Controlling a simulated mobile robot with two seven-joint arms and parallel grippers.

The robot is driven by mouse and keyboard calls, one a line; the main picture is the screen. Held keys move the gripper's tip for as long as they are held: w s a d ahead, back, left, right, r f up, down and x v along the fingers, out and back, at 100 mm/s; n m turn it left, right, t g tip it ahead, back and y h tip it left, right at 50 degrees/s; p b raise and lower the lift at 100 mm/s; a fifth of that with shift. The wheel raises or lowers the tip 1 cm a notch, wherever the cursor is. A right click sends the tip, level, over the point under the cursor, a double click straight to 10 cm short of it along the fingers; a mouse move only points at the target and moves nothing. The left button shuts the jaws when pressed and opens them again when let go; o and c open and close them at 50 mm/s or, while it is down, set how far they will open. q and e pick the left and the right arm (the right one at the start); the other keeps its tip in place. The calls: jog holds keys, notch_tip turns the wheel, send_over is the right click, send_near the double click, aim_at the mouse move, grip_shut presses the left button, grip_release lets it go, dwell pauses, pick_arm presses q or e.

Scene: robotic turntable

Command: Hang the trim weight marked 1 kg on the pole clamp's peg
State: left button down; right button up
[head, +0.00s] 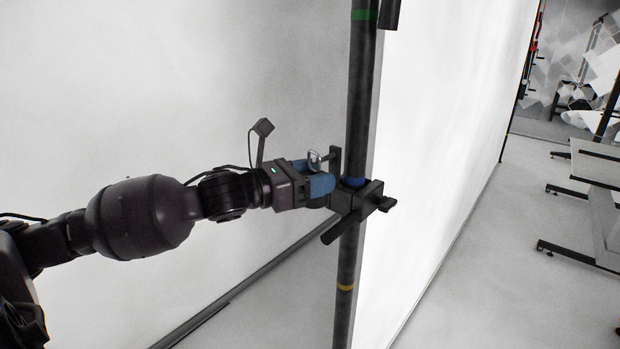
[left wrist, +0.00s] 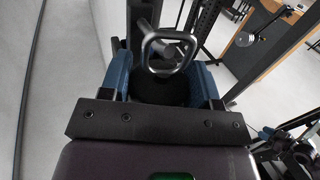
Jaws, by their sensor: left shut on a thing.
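My left gripper (head: 318,184) has blue fingers and is shut on a dark weight with a metal loop (head: 316,160) on top. In the left wrist view the dark body of the weight (left wrist: 163,92) sits between the fingers, and the loop (left wrist: 168,50) stands above it. No 1 kg marking can be read. The black pole clamp (head: 358,199) grips the pole at a blue band, just right of the gripper. Behind the loop in the left wrist view is a grey rod-like part, likely the peg (left wrist: 176,50); I cannot tell whether the loop is around it. My right gripper is not in view.
The dark upright pole (head: 362,95) carries green and yellow bands. A clamp bar (head: 332,234) sticks out toward the lower left. White walls stand on both sides of the pole. Tables (head: 590,165) stand far right, with open floor before them.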

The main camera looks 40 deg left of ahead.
pick_arm(q)
jog(key=shift+w, duration=0.55)
jog(key=shift+w+d+f+b, duration=0.1)
jog(key=shift+w+f+b, duration=0.25)
jog(key=shift+w, duration=0.15)
dwell(0.4)
jog(key=shift+c, duration=1.5)
grip_release()
jog(key=shift+o, duration=0.2)
jog(key=shift+f, duration=0.25)
jog(key=b+v, duration=0.1)
jog(key=v, duration=0.9)
jog(key=shift+s+a, duration=0.25)
jog(key=shift+s, duration=0.05)
jog(key=shift+r, duration=0.1)
